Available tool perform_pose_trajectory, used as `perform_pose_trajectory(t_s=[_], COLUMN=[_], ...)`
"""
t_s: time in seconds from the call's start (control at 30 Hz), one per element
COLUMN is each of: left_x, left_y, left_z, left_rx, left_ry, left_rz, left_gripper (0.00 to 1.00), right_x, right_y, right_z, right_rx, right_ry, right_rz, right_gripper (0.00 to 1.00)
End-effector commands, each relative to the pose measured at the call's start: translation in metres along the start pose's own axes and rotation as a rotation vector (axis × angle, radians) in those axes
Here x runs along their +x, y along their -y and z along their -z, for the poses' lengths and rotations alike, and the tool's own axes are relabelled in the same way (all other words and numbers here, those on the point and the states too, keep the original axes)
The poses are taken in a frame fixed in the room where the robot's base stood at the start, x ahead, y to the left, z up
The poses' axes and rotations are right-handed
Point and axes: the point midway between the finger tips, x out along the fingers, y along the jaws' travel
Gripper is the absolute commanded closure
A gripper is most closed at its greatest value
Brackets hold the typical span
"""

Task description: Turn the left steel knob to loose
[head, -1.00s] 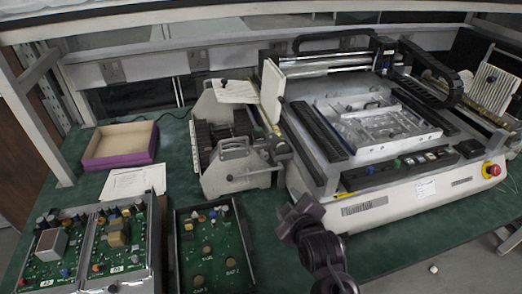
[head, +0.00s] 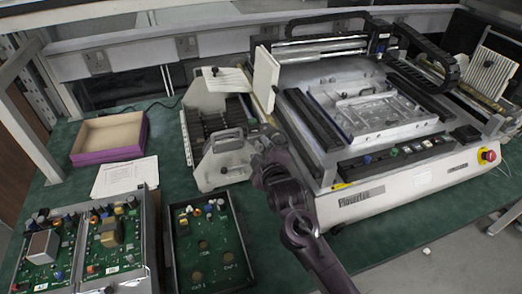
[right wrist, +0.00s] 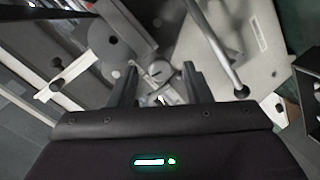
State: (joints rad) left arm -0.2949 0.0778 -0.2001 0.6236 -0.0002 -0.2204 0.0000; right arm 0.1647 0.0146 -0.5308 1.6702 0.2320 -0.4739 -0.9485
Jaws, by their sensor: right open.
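My right gripper (head: 266,165) reaches up to the right side of the grey feeder unit (head: 222,165), by the gap beside the white machine. In the right wrist view the right gripper (right wrist: 160,76) is open, with its two dark fingers apart. A small round steel knob (right wrist: 158,70) lies between or just beyond the fingertips; I cannot tell whether they touch it. In the head view my gripper and arm hide this spot, so I cannot make out the knob there. My left gripper is not in view.
The white machine (head: 400,190) stands right of my arm. A white panel (head: 264,78) rises behind the gripper. A lever with a black ball end (right wrist: 242,91) is close to the right finger. Circuit boards (head: 205,245) and a purple box (head: 108,155) lie to the left.

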Motion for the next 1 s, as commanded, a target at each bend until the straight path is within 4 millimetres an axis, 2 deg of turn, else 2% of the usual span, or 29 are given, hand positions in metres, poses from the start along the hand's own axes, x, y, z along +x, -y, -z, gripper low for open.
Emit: perform_pose_trajectory(t_s=[0.13, 0.47, 0.77, 1.0], left_x=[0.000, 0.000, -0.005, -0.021], left_y=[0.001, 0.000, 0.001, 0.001], left_z=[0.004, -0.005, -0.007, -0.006], left_rx=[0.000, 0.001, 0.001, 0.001], left_ry=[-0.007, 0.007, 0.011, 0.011], left_rz=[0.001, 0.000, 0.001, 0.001], left_gripper=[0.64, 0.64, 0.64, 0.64], right_x=[0.000, 0.000, -0.001, -0.001], right_y=[0.000, 0.000, 0.000, -0.002], right_z=[0.000, 0.000, 0.001, 0.002], right_rx=[0.000, 0.000, -0.036, -0.170], right_ry=[0.000, 0.000, 0.006, 0.030], right_rz=[0.000, 0.000, -0.003, -0.022], right_gripper=[0.55, 0.99, 1.00, 1.00])
